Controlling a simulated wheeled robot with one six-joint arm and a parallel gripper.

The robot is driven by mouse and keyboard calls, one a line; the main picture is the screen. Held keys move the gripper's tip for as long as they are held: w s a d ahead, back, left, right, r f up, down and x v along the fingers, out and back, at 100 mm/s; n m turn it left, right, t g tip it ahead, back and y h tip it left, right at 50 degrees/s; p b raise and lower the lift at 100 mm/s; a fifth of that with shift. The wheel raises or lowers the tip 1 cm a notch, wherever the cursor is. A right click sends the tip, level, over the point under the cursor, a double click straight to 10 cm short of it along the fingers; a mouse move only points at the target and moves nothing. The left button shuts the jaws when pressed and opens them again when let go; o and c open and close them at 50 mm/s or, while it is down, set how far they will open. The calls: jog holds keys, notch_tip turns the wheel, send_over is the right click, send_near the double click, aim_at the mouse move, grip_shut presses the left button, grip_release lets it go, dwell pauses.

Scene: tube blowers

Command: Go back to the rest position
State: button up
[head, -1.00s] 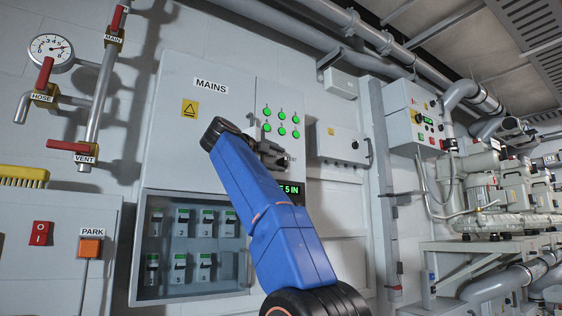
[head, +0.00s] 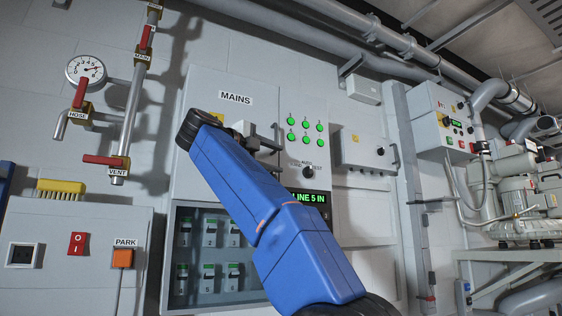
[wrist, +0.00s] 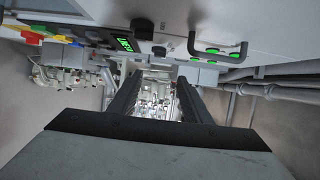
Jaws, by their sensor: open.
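My blue arm rises from the bottom of the head view and bends across the MAINS cabinet (head: 205,90). The cabinet face lies along the top of that view.
The display (head: 310,198) reads LINE 5 IN. On the left are the gauge (head: 86,70), red-handled valves (head: 104,160), a yellow brush (head: 60,187) and the orange PARK button (head: 122,258). Pumps (head: 518,195) stand on a rack at the right.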

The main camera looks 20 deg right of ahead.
jog(key=shift+s+a, duration=0.15)
jog(key=shift+a, duration=0.1)
dwell(0.4)
